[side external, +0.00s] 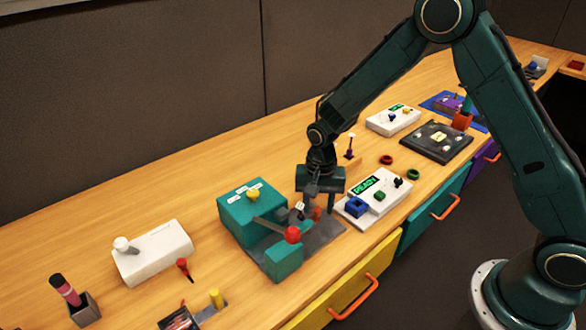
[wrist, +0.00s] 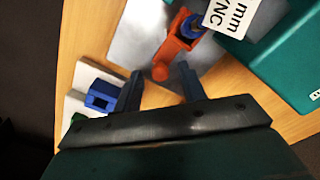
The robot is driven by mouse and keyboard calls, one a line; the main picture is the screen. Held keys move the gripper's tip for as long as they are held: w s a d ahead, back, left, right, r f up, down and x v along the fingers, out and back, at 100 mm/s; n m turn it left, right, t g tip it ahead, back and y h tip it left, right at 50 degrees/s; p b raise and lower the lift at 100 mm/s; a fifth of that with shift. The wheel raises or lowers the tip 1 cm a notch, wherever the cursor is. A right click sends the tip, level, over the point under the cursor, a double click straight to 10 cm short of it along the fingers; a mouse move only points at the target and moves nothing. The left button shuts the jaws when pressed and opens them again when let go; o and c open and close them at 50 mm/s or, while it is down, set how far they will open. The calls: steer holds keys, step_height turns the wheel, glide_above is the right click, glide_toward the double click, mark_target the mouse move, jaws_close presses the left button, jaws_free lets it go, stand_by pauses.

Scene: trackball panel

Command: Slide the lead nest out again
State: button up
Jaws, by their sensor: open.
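An orange piece (wrist: 174,52), which looks like the lead nest, lies on a grey metal plate (wrist: 135,35) in the wrist view. Its rounded end points toward my gripper, and a blue part (wrist: 192,26) sits in its far end. A white tag (wrist: 228,14) reading "mm" and "NC" partly covers that end. My gripper (wrist: 160,84) is open and empty, with its fingers on either side of the rounded end; contact cannot be told. In the side view my gripper (side external: 319,203) is low over the plate, beside the teal press (side external: 236,220) with its red-ball lever (side external: 292,234).
A white panel (side external: 385,208) with a green "READY" display and a blue square socket (side external: 356,207) stands close on the right. A smaller teal block (side external: 283,262) stands at the front. A white box (side external: 152,255) is at the left.

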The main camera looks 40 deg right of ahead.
steer(key=shift+f, duration=0.1)
steer(key=shift+c, duration=0.4)
jaws_close()
steer(key=shift+d, duration=2.85)
steer(key=shift+c, duration=0.3)
jaws_free()
steer(key=shift+d, duration=0.1)
steer(key=shift+o, duration=0.7)
steer(key=shift+a, duration=0.2)
